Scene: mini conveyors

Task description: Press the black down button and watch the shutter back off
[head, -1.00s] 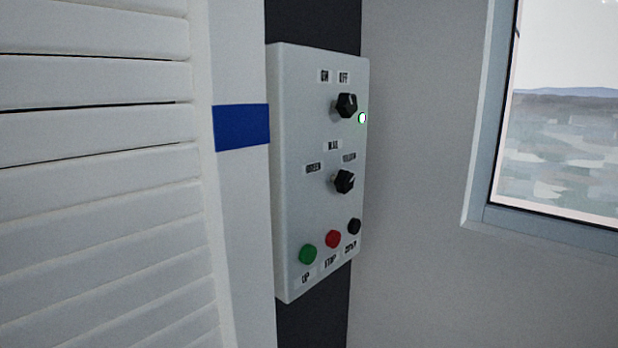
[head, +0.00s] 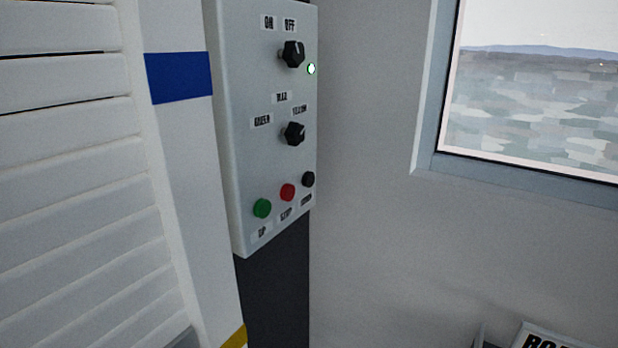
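The black down button (head: 308,179) is the rightmost of three buttons low on the grey control box (head: 246,150). The red stop button (head: 287,192) and the green up button (head: 262,208) are to its left. Two black knobs sit above, the upper knob (head: 292,54) under ON and OFF labels and the lower knob (head: 294,133) under several labels. A small green light (head: 311,69) is lit beside the upper knob. The white slatted shutter (head: 70,180) fills the left of the view. My gripper is not in view.
A white post with a blue band (head: 180,77) stands between the shutter and the box. A grey wall (head: 370,230) and a window (head: 535,90) lie to the right. A sign with black letters (head: 550,338) shows partly at the bottom right.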

